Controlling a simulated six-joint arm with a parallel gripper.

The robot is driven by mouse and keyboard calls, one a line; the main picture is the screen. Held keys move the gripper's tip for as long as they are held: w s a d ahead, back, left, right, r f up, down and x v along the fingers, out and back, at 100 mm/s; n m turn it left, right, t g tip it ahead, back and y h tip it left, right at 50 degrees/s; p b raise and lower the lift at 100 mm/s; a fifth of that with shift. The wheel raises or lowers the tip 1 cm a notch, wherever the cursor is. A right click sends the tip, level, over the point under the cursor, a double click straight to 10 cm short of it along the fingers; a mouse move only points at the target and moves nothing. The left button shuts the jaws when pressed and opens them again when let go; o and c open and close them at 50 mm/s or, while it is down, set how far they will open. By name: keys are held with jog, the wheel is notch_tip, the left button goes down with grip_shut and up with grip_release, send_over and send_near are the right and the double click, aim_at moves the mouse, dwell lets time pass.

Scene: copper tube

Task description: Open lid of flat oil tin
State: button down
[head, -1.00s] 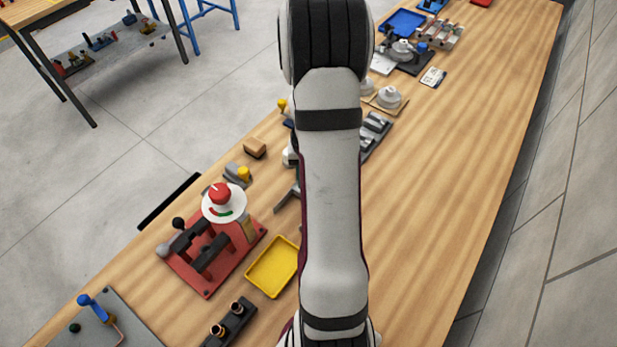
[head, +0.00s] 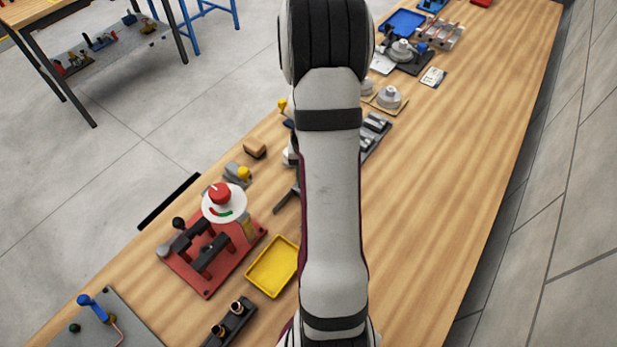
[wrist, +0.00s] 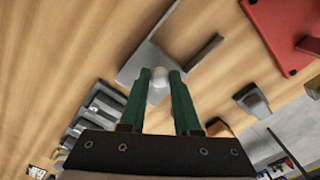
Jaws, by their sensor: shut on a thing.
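In the wrist view, my gripper (wrist: 158,82) has two green fingers, shut on a pale rounded knob (wrist: 158,79) between their tips. A flat grey piece (wrist: 146,62) lies just beyond the fingertips, with a thin strip sticking out from it to the upper right. I cannot tell for sure whether this is the flat oil tin or whether the knob belongs to its lid. In the head view my own arm covers the gripper and most of this spot.
A red fixture (head: 212,258) with a red knob on a white disc stands at the left, beside a yellow tray (head: 274,267). A wooden block (head: 255,149) and a grey piece with a yellow knob (head: 238,172) are close by. The table right of my arm is clear.

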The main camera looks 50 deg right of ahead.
jog(key=a, duration=0.7)
jog(key=shift+a, duration=0.1)
jog(key=c, duration=0.6)
grip_release()
notch_tip(320, 180, up, 16)
jog(key=shift+f, duration=0.1)
